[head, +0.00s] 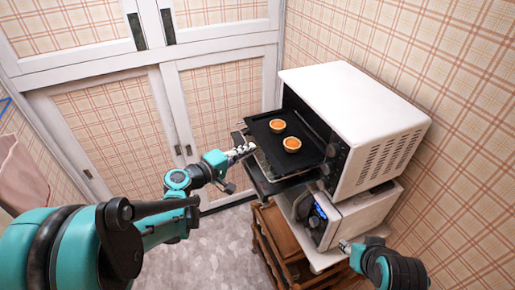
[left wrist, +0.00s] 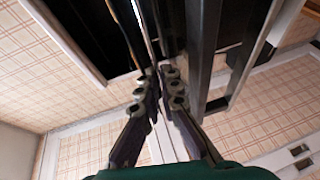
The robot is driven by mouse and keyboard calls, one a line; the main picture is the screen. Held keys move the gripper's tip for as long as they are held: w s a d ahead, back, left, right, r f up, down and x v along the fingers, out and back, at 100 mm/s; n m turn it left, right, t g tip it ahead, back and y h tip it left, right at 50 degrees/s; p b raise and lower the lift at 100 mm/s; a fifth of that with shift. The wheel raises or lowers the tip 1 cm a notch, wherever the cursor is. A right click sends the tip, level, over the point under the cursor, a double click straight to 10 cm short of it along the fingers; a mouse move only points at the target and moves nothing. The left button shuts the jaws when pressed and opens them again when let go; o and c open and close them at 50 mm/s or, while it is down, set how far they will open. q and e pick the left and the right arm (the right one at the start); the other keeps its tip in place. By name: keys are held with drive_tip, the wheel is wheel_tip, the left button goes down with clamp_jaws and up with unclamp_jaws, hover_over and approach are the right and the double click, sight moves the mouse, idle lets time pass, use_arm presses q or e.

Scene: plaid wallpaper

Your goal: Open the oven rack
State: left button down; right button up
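The white oven (head: 362,112) stands at the right with its dark door folded down. The oven rack (head: 262,166) sticks out of its front, and a black tray (head: 262,138) with two small tarts (head: 291,144) lies on it. My left gripper (head: 246,149) is at the rack's outer left edge. In the left wrist view its fingers (left wrist: 162,76) are close together, with a thin metal bar of the rack running between the tips. The contact itself is partly hidden. My right gripper (head: 345,246) is low at the right, away from the rack, and its fingers are too small to read.
A second white appliance (head: 350,212) with a lit blue display stands under the oven, on a wooden cart (head: 276,240). White cabinet doors (head: 225,110) with plaid panels stand behind. Grey floor (head: 205,258) is clear left of the cart.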

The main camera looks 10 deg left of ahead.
use_arm(q)
drive_tip(key=shift+s+a, duration=0.1)
drive_tip(key=shift+s, duration=0.1)
drive_tip(key=c, duration=1.7)
unclamp_jaws()
drive_tip(key=shift+c, duration=0.2)
drive_tip(key=v, duration=1.2)
